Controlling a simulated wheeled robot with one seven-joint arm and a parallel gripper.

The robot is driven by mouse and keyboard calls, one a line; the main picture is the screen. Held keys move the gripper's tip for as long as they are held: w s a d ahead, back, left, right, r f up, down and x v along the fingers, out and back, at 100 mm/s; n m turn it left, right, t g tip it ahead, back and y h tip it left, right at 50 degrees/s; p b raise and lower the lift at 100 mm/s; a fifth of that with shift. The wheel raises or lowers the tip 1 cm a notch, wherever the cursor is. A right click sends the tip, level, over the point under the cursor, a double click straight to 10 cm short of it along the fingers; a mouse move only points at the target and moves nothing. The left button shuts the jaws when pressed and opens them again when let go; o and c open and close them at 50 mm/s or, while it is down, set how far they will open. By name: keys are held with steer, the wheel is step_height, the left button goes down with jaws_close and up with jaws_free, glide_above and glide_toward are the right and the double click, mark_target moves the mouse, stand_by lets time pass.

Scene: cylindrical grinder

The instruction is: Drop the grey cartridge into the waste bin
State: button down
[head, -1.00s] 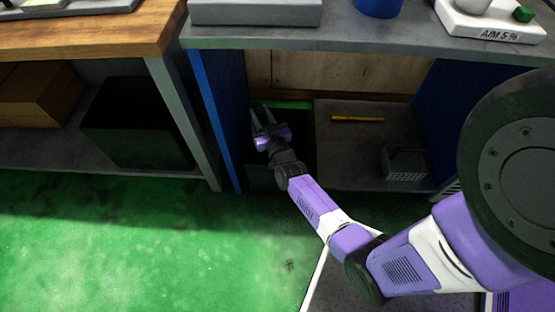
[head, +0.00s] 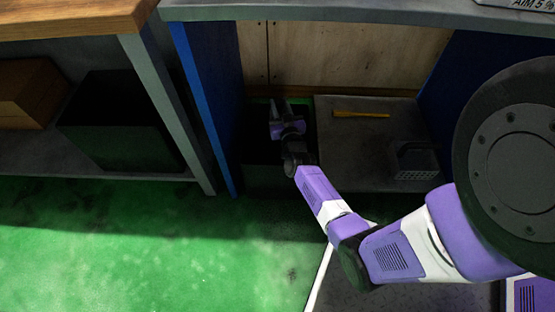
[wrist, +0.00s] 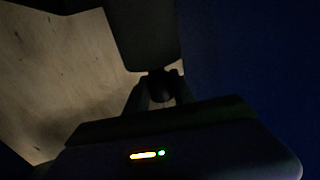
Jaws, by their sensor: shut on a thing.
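My gripper (head: 281,107) is under the bench, between the blue side panel and the grey shelf board, over a dark box-like opening that looks like the waste bin (head: 272,182). In the wrist view my gripper (wrist: 160,92) is shut on a small, dark, rounded thing, taken as the grey cartridge (wrist: 160,83). The view is too dark to confirm its colour. The cartridge cannot be made out in the head view. The bin's inside is in deep shadow and partly hidden by my wrist.
A blue panel (head: 203,105) stands close on the left. The grey shelf board (head: 350,150) on the right holds a yellow bar (head: 361,114) and a dark perforated block (head: 414,165). The bench top (head: 330,12) hangs above. A dark box (head: 118,125) is on the left-hand shelf.

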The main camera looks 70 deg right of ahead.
mark_target(280, 112)
steer(key=shift+f+b, duration=1.15)
steer(key=shift+f, duration=0.45)
steer(key=c, duration=1)
jaws_free()
steer(key=shift+f, duration=0.1)
steer(key=p+v, duration=0.2)
steer(key=v, duration=0.5)
steer(key=shift+s+a, duration=0.25)
steer(key=shift+a, duration=0.1)
